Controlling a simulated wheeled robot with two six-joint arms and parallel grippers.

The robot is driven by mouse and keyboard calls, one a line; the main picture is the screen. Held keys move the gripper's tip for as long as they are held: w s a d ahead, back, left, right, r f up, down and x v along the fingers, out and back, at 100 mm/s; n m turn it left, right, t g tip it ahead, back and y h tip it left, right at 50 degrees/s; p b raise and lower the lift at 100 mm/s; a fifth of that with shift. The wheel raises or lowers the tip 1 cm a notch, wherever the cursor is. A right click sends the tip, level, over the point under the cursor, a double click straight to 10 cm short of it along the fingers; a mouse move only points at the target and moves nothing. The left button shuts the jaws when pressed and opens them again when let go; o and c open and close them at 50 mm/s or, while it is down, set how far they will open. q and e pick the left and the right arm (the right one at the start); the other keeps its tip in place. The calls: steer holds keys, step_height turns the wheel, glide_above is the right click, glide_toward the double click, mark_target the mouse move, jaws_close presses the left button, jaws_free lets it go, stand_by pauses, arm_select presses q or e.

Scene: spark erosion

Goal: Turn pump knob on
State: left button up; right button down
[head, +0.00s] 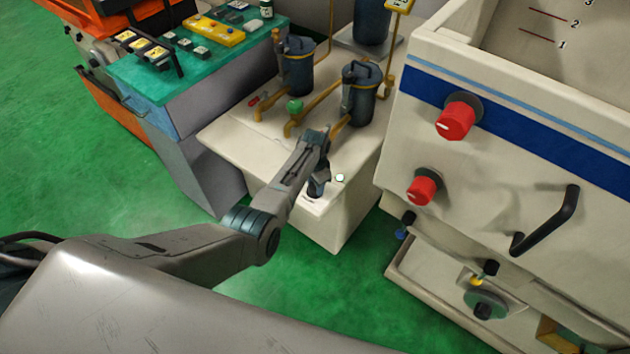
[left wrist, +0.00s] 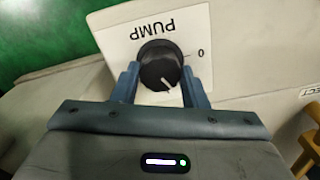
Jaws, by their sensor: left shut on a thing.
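The pump knob (left wrist: 160,62) is a round black dial with a white pointer line, on a white plate (left wrist: 118,38) marked PUMP, which reads upside down in the left wrist view. The pointer faces the lower side of the picture, and a 0 mark stands to the right of the knob. My left gripper (left wrist: 161,82) has its two blue fingers on either side of the knob and is shut on it. In the head view my left gripper (head: 318,182) reaches down to the front of the cream cabinet top, and the knob is mostly hidden there. My right gripper is not in view.
Dark filter canisters (head: 362,95) and yellow pipes (head: 300,118) stand behind on the cabinet. A cream machine with red knobs (head: 455,120) and a black handle (head: 548,222) is at right.

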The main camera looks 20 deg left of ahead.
arm_select(q)
steer(key=m+p, duration=0.1)
steer(key=m, duration=0.4)
stand_by(0.5)
steer(key=o, duration=1)
steer(key=shift+c, duration=0.2)
steer(key=shift+r, duration=0.45)
step_height(320, 180, up, 10)
